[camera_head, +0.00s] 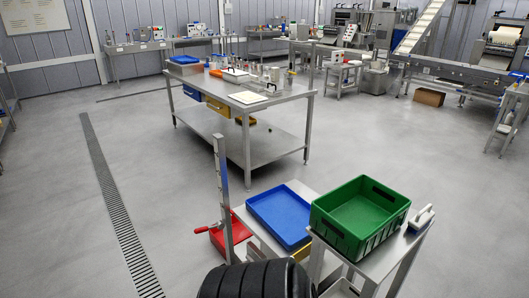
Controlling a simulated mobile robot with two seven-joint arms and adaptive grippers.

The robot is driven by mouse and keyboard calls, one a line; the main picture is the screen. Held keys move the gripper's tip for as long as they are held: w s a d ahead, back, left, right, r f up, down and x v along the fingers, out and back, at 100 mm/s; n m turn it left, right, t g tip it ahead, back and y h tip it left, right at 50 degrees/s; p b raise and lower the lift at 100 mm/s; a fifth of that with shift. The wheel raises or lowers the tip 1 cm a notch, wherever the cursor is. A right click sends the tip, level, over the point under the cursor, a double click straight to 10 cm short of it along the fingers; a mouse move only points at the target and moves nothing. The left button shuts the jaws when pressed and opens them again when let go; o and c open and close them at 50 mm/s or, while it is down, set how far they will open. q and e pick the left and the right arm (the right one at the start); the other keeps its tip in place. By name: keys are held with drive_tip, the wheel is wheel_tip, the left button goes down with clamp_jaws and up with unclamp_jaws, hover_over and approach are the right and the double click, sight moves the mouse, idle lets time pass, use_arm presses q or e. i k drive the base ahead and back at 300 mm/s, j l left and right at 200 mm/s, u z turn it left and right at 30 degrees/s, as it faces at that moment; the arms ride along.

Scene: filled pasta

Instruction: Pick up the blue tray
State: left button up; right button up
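A blue tray (283,238), shallow and rectangular, lies in the lower middle of the head view on a low metal stand, left of the green crate. Its inside looks empty, and its near right corner lies close to the crate. Neither of my grippers is in view, so nothing is seen touching the tray.
A green crate (341,235) stands on a metal side table (411,249) with a white-handled tool (420,218). A metal upright (223,195) and a red part (217,236) stand left of the tray. A steel worktable (262,100) stands behind; grey floor lies open leftward.

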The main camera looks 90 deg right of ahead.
sight(285, 214)
drive_tip(key=l+z, duration=0.1)
drive_tip(key=z, duration=2.95)
